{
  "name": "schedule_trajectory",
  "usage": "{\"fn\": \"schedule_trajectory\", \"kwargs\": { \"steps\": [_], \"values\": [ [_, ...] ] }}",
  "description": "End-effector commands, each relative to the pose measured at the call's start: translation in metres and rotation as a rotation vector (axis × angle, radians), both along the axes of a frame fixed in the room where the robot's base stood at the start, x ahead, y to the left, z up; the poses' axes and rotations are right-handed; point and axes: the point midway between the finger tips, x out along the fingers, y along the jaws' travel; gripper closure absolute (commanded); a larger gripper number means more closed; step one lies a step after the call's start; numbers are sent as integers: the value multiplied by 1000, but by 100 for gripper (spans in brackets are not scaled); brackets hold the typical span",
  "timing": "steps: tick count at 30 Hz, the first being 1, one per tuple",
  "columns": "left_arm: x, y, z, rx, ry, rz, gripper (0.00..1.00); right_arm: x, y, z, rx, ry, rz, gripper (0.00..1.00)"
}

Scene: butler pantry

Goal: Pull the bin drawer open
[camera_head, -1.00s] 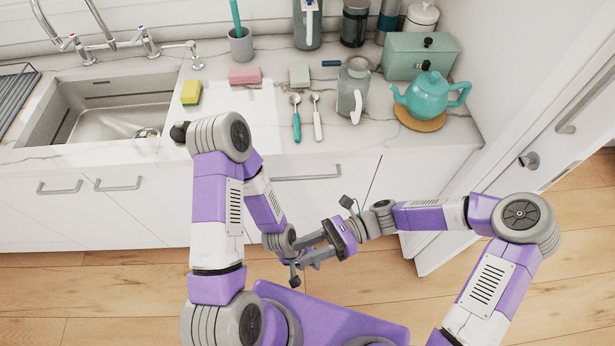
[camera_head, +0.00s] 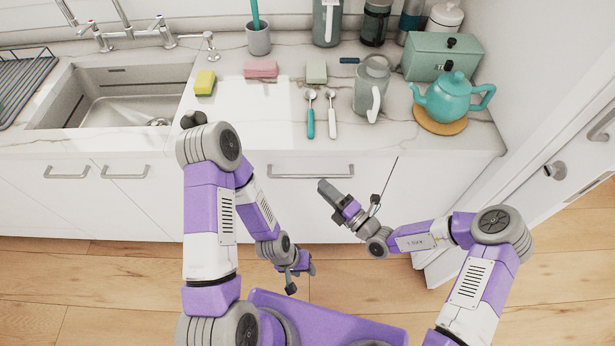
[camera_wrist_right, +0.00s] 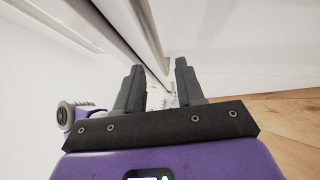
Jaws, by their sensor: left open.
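The white drawer front (camera_head: 275,195) below the counter looks closed. Its horizontal grey bar handle (camera_head: 310,175) runs near its top edge. My right gripper (camera_head: 324,186) is in front of the drawer, its fingertips just below the handle's right half. In the right wrist view its two dark fingers (camera_wrist_right: 158,70) stand apart with nothing seen held between them. A pale bar (camera_wrist_right: 148,38) runs toward the gap between the fingers; I cannot tell whether they touch it. My left gripper (camera_head: 302,277) is open and empty, low over the floor in front of the cabinets.
A sink (camera_head: 125,100) is at the left of the counter. A glass jug (camera_head: 371,88), spoons (camera_head: 321,113), sponges (camera_head: 205,82) and a teal teapot (camera_head: 450,97) stand or lie on it. A white door (camera_head: 540,180) with a handle is at the right. Wooden floor (camera_head: 120,290) is clear in front.

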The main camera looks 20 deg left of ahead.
Motion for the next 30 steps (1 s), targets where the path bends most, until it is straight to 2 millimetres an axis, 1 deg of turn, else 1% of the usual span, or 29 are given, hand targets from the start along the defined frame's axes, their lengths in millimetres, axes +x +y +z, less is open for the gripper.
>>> {"fn": "schedule_trajectory", "kwargs": {
  "steps": [1, 3, 9, 15, 22, 23, 27, 30],
  "values": [
    [0, 0, -3, 0, 0, 0, 57, 3, 9, 1, 2, -4, 5, 62],
    [0, 0, -7, 0, 0, 0, 57, 8, 20, 2, 2, -5, 7, 62],
    [0, 0, -14, 0, 0, 0, 57, 22, 45, 7, 1, -6, 7, 62],
    [0, 0, -16, 0, 0, 0, 57, 28, 55, 10, 1, -4, 6, 62],
    [0, 0, -16, 0, 0, 0, 57, 28, 56, 10, 2, -5, 6, 62],
    [0, 0, -16, 0, 0, 0, 57, 28, 56, 10, 2, -5, 6, 65],
    [0, 0, -16, 0, 0, 0, 57, 28, 56, 10, 2, -5, 6, 87],
    [0, 0, -16, 0, 0, 0, 57, 28, 56, 10, 2, -5, 6, 100]
  ]
}}
